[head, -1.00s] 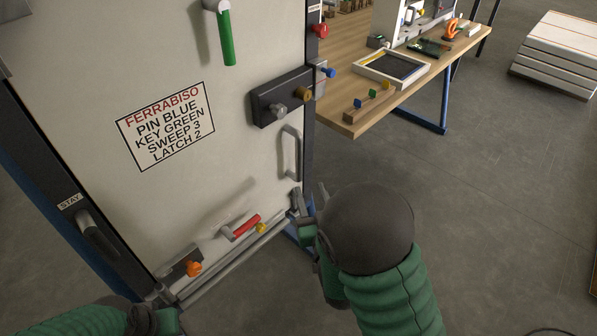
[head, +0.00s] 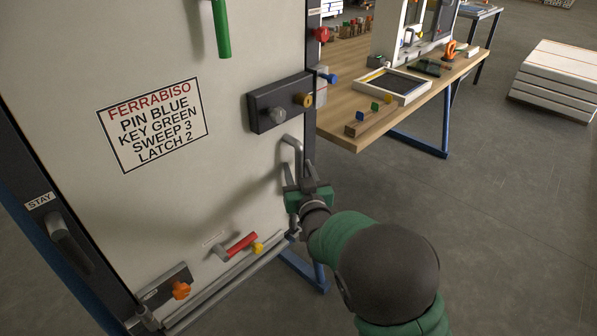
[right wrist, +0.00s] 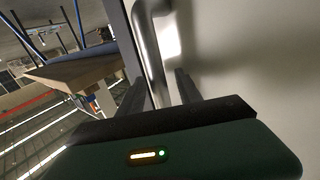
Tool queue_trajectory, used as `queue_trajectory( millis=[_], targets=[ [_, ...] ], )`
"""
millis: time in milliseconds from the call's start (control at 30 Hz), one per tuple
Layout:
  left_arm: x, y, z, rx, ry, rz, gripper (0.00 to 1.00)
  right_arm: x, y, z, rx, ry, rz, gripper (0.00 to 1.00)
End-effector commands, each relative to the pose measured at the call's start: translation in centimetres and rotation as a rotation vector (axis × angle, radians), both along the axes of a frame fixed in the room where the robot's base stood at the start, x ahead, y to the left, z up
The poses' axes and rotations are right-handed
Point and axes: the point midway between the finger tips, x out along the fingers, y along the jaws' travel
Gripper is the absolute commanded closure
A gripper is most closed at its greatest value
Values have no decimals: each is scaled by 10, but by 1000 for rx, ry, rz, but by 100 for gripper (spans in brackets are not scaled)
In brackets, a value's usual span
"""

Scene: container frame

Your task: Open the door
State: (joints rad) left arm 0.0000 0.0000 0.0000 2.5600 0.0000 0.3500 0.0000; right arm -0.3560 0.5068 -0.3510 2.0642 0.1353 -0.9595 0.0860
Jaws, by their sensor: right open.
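The door (head: 200,60) is a pale panel with dark edges, filling the left of the head view. Its upright grey pull handle (head: 290,147) is near the right edge, below a dark lock box (head: 278,104) with a grey and a brass knob. The handle also shows in the right wrist view (right wrist: 149,45). My right gripper (head: 307,178) is open at the handle's lower part. In the right wrist view its fingers (right wrist: 163,88) lie either side of the handle's lower line; contact cannot be told. My left gripper is out of view.
A sign (head: 153,123) is on the door. A green-handled lever (head: 221,28), a red lever (head: 241,244) and an orange knob (head: 181,290) are on the panel. A red knob (head: 320,34) and blue pin (head: 328,77) sit at its right edge. A workbench (head: 350,138) stands beyond.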

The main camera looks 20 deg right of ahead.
Motion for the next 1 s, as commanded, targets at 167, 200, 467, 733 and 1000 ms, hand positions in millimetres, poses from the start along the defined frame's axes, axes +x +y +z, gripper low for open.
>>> queue_trajectory(
  millis=[167,200,467,733,1000],
  targets=[
    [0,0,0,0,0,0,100,0,0,0,0,0,0,70],
    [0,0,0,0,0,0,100,0,0,0,0,0,0,76],
    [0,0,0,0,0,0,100,0,0,0,0,-1,0,100],
    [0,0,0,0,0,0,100,0,0,0,0,-1,0,100],
    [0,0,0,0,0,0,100,0,0,0,0,-1,1,100]
  ],
)
